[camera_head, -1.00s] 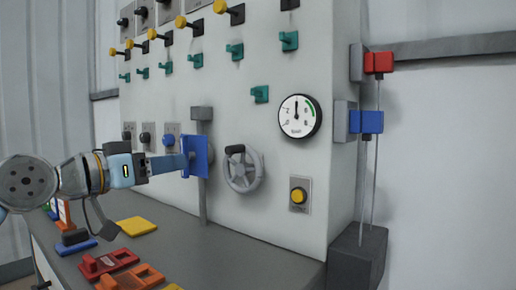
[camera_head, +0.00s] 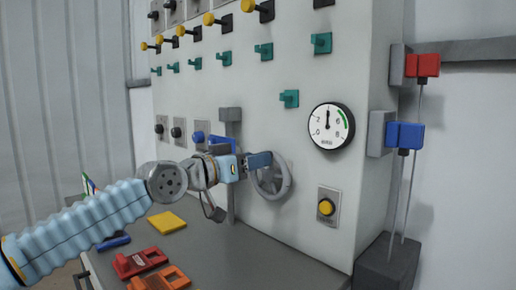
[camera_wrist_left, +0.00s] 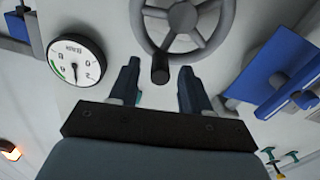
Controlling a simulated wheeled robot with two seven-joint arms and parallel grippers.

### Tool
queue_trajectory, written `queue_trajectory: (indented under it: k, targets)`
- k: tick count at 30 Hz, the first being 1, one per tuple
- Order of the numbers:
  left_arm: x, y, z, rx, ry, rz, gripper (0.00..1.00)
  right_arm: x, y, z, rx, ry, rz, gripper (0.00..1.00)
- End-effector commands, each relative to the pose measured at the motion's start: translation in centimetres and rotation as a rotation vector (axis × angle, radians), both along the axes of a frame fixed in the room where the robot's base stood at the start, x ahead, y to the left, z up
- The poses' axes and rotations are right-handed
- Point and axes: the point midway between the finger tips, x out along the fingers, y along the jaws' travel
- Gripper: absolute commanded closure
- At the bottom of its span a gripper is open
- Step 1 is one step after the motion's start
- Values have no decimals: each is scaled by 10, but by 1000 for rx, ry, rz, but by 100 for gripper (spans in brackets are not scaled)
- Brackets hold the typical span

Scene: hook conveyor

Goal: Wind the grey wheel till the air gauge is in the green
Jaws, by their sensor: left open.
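The grey wheel (camera_head: 286,182) is on the front of the white panel, partly hidden by my left gripper (camera_head: 261,160). The wheel also shows in the left wrist view (camera_wrist_left: 183,16), with its dark handle (camera_wrist_left: 160,70) pointing towards the gripper. My left gripper is open, its two fingers (camera_wrist_left: 160,85) on either side of the handle, with gaps visible. The air gauge (camera_head: 329,127) is right of the wheel. Its needle points almost straight up, left of the green band. The gauge also shows in the left wrist view (camera_wrist_left: 75,62). My right gripper is not in view.
A blue plate (camera_head: 222,145) stands out left of the wheel. A yellow button (camera_head: 326,207) is below the gauge. Red and blue blocks (camera_head: 405,134) are on the panel's right side. Coloured parts (camera_head: 139,262) lie on the grey shelf below.

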Motion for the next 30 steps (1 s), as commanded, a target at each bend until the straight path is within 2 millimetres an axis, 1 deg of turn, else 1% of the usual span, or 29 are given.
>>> queue_trajectory:
  k: [1,5,15,17,24,25,30]
  targets:
    - [5,-5,3,-1,-1,-2,52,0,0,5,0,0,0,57]
    - [12,-13,1,0,0,-1,52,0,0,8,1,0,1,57]
    - [15,-15,0,1,-1,1,52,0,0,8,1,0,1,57]
    - [15,-15,0,1,-1,1,60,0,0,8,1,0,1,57]
    - [15,-14,0,1,-1,1,97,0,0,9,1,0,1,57]
    - [15,-14,0,1,-1,1,100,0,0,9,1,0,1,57]
    - [15,-14,0,-1,2,1,100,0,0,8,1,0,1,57]
